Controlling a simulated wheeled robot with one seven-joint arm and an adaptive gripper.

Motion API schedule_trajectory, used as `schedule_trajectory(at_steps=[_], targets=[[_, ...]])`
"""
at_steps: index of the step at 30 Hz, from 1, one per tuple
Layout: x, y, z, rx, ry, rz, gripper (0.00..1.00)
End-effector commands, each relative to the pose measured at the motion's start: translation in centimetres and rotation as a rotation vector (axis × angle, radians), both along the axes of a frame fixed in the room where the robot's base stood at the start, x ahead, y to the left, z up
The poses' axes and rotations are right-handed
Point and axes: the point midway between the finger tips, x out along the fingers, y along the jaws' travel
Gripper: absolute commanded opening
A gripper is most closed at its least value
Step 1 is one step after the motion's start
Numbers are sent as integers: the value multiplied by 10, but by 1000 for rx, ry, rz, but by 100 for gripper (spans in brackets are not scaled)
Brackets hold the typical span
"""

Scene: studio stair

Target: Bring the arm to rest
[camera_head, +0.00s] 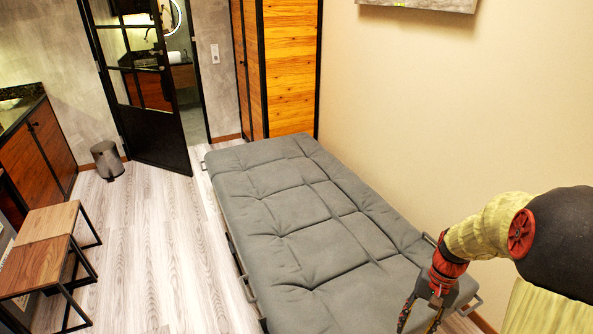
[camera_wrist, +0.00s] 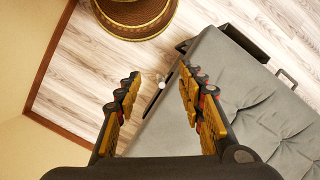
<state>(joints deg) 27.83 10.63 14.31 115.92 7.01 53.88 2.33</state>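My arm reaches in from the right edge of the head view, bent downward over the near right corner of the grey bed (camera_head: 300,205). My gripper (camera_head: 421,318) hangs low there, its fingertips close to the bottom edge of the picture. In the wrist view my gripper (camera_wrist: 158,84) has its two fingers spread wide apart, with nothing held between them. The grey bed (camera_wrist: 240,95) lies to the right and below the fingers. A small pale piece by the bed's edge shows between the fingertips; I cannot tell what it is.
A brown woven hat (camera_wrist: 137,18) lies on the wood floor beyond the fingers. A beige wall (camera_head: 450,110) runs along the right. Two wooden stools (camera_head: 35,265) stand at left, a dark bin (camera_head: 107,160) by the glass door (camera_head: 150,100). The floor (camera_head: 165,250) between is clear.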

Motion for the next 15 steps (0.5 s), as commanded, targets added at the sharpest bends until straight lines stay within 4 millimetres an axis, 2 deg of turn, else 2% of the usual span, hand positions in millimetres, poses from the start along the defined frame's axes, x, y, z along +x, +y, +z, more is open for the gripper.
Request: schedule_trajectory(at_steps=[1, 6, 15], targets=[[-4, 10, 20, -24, -33, 39, 39], [-21, 40, 72, -95, -131, 160, 39], [-60, 90, 145, -207, -327, 342, 39]])
